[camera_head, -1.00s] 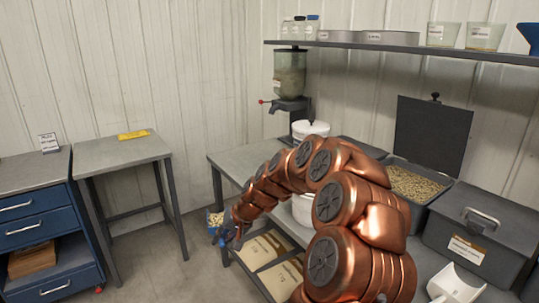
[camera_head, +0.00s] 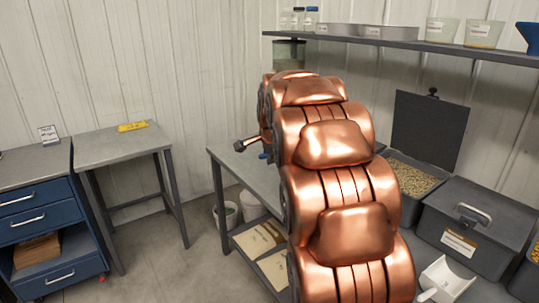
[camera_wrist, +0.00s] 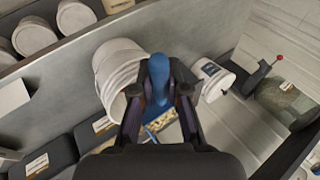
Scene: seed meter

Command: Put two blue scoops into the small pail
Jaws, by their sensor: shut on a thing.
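In the wrist view my gripper (camera_wrist: 160,88) is shut on a blue scoop (camera_wrist: 158,72), whose blue part shows between the fingertips. How much the scoop holds cannot be told. A white ribbed pail (camera_wrist: 118,68) stands just left of the fingers, its open mouth partly hidden by them. I cannot tell for sure which is the small pail. In the head view my arm hides the gripper and both pails; only a bit of blue shows beside the arm.
Pale pellets fill an open grey bin (camera_head: 402,205). A lidded grey box (camera_head: 478,235) and a white scoop (camera_head: 446,280) are at the right. The hopper (camera_wrist: 285,98) with a red-knobbed lever stands beyond the pails. White buckets (camera_head: 226,214) stand on the floor. The small side table (camera_head: 118,147) is mostly clear.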

